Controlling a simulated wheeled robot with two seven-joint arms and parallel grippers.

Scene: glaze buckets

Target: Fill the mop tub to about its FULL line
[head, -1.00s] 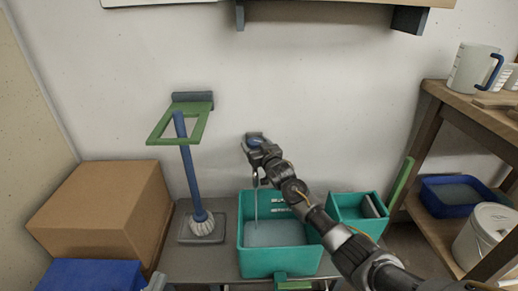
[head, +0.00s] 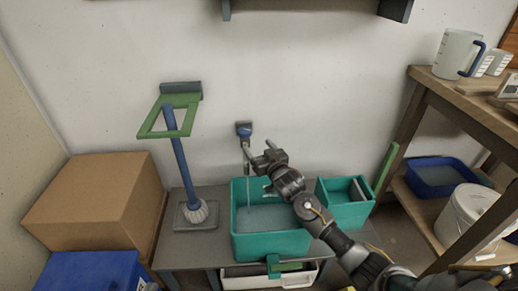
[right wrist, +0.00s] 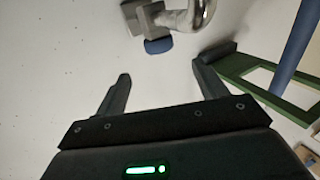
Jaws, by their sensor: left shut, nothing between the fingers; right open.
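The teal mop tub (head: 272,247) stands on a grey bench below the wall tap and holds grey-blue water (head: 262,218). Its inner line marks are hidden behind my right arm. The tap has a blue top (head: 244,129); its grey spout runs down towards the tub. A thin pale line below the spout looks like running water, but it is partly hidden. My right gripper (head: 270,157) is open and empty, just right of the tap and above the tub. In the right wrist view the tap (right wrist: 158,25) lies beyond the open fingers, apart from them.
A smaller teal tub (head: 345,210) is on the right. A cardboard box (head: 95,205) and blue box (head: 85,272) are at left. A wooden shelf (head: 465,115) with a jug (head: 455,55) is at right.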

